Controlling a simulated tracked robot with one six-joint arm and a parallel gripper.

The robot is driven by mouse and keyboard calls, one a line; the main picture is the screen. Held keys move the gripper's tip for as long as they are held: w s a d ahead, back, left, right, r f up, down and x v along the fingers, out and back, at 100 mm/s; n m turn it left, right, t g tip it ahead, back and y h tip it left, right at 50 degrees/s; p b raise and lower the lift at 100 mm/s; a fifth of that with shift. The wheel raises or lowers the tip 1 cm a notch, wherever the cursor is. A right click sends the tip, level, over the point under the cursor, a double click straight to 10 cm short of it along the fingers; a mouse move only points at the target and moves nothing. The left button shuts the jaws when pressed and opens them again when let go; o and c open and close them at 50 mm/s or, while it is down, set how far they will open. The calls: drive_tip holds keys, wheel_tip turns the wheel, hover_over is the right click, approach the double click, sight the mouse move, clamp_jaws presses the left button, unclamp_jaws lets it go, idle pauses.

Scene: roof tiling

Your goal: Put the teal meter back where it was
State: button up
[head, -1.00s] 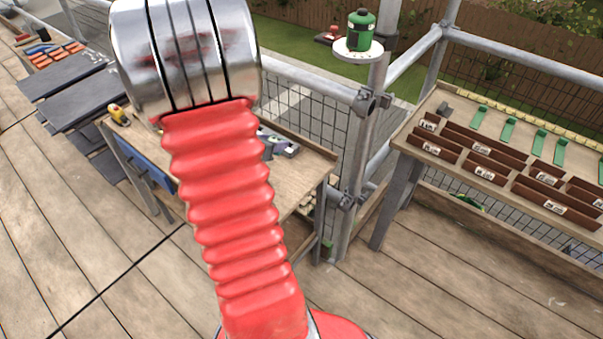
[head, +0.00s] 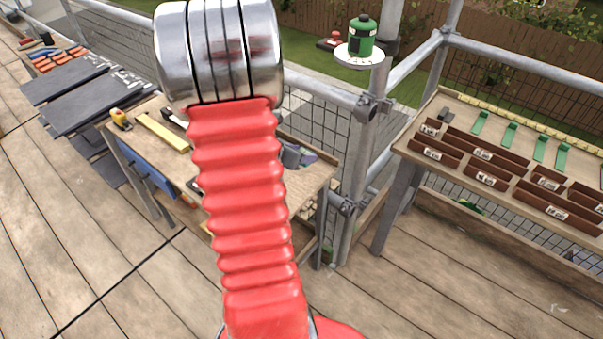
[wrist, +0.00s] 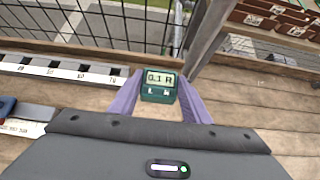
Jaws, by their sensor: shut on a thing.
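The teal meter (wrist: 158,86) is in the wrist view, with its pale display facing me and showing dark characters. My gripper (wrist: 159,97) has its two purple fingers closed on the meter's left and right sides. The meter is over the wooden workbench (wrist: 95,93); I cannot tell whether it touches the top. In the head view my red arm covers the middle of the workbench (head: 158,107), and I cannot make out the meter there.
A strip with black and white marks (wrist: 60,70) lies left of the meter. A mesh guardrail (wrist: 110,22) stands behind the bench. Another bench with brown bins (head: 485,155) is at the right. A green canister (head: 362,36) stands on a small round shelf. Slates (head: 95,100) are stacked at left.

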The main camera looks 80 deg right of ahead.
sight(301, 179)
drive_tip(key=shift+f, duration=1.75)
drive_tip(key=shift+f, duration=2.1)
drive_tip(key=o, duration=1.2)
drive_tip(key=v, duration=1.2)
